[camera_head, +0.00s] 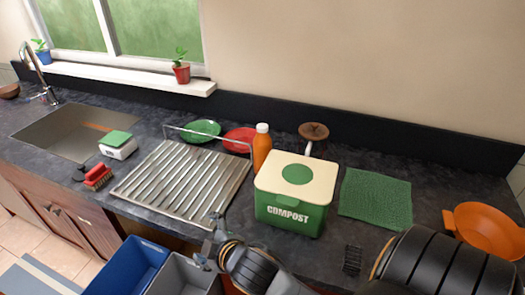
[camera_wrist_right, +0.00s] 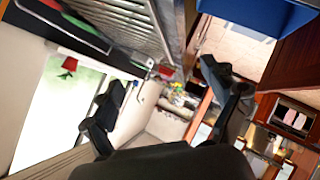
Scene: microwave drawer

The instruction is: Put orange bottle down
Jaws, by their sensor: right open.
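The orange bottle (camera_head: 262,150) with a white cap stands upright on the dark counter, between the drying rack and the compost bin. The bin hides its lower part. My right gripper (camera_head: 212,243) is at the counter's front edge, left of the compost bin and apart from the bottle. In the right wrist view the gripper (camera_wrist_right: 165,95) has its two fingers spread wide with nothing between them. My left gripper does not show.
The green compost bin (camera_head: 290,212) with a cream lid stands close to my right arm. A metal drying rack (camera_head: 180,185) lies left of it, with green (camera_head: 203,128) and red (camera_head: 240,137) plates behind. A green mat (camera_head: 375,198) and orange bowl (camera_head: 485,228) are at right.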

